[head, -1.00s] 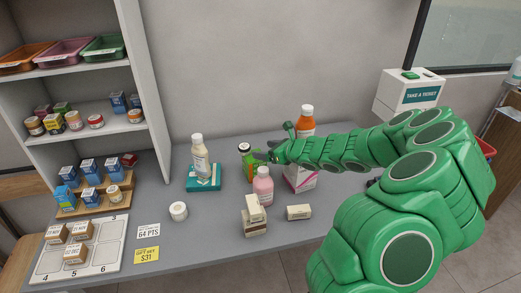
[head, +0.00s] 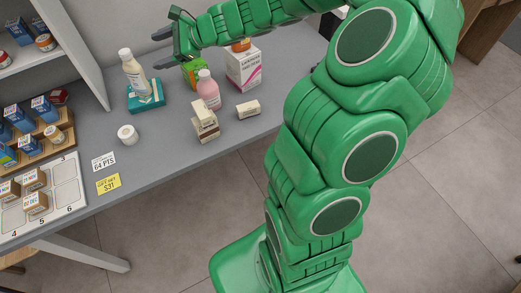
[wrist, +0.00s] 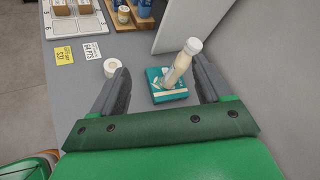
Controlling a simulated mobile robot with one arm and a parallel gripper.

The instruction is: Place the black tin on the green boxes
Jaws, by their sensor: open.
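My gripper (head: 164,45) is open and empty, high over the back of the counter in the head view. Its two dark fingers also show in the wrist view (wrist: 158,66), spread apart. The green boxes (head: 193,73) stand on the counter just below my gripper, partly hidden by it. I cannot make out the black tin now; a dark-topped item stood at the green boxes in the earlier head view, and my gripper covers that spot.
A teal box (head: 146,95) carries a cream bottle (head: 133,72). A pink bottle (head: 208,90), a white-and-pink carton (head: 244,68) and small cream boxes (head: 205,122) stand near the green boxes. A white jar (head: 128,134) stands left on open counter.

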